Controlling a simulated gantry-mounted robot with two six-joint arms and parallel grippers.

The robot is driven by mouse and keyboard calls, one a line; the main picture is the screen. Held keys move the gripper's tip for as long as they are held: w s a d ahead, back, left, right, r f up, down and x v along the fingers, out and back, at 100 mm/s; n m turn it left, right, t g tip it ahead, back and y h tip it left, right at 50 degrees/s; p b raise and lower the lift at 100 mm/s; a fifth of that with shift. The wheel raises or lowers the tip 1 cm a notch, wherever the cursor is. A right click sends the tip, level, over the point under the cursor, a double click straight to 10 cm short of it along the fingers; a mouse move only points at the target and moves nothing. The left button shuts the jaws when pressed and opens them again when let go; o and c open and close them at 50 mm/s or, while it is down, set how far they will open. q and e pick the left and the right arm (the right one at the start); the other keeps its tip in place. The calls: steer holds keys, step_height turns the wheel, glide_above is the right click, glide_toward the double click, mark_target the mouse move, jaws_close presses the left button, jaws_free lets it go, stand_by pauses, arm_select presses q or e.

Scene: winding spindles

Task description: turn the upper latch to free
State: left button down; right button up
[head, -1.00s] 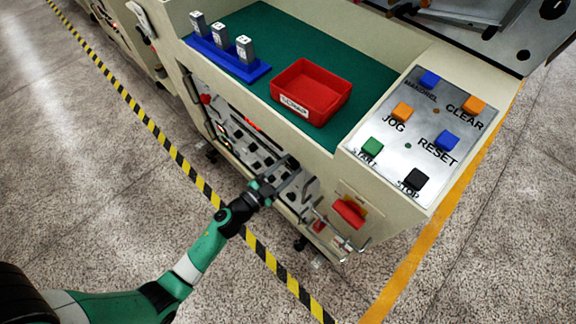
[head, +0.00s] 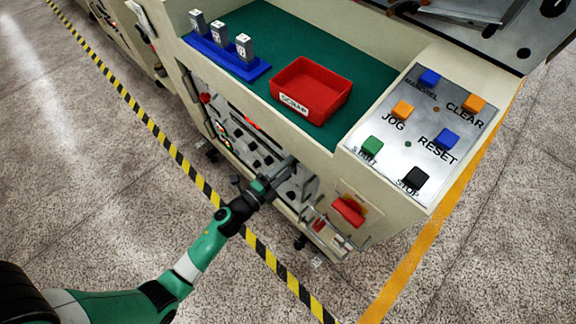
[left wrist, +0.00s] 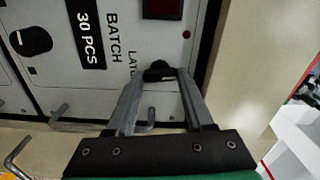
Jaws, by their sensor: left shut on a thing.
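In the left wrist view, a black knob (left wrist: 158,71) sits on the pale machine panel beside a label reading "LAT", the rest cut off by my finger. I take this knob for the upper latch. My left gripper (left wrist: 160,78) has its two grey fingers around the knob, shut on it. Its turned position cannot be read because the fingers cover its sides. My right gripper is not in view.
Another black knob (left wrist: 30,41) sits by the "30 PCS" and "BATCH" labels. Bent metal handles (left wrist: 75,122) stick out below. In the head view a red tray (head: 311,90) and blue rack (head: 225,57) stand on the green top. A red switch (head: 348,210) is right of my gripper.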

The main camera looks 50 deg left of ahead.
arm_select(q)
steer(key=shift+m, duration=0.7)
steer(key=shift+c, duration=1.4)
jaws_free()
steer(key=shift+s, duration=0.1)
steer(key=s+p, duration=0.2)
steer(key=s, duration=0.9)
steer(key=shift+s+d, duration=0.25)
steer(key=shift+d, duration=0.05)
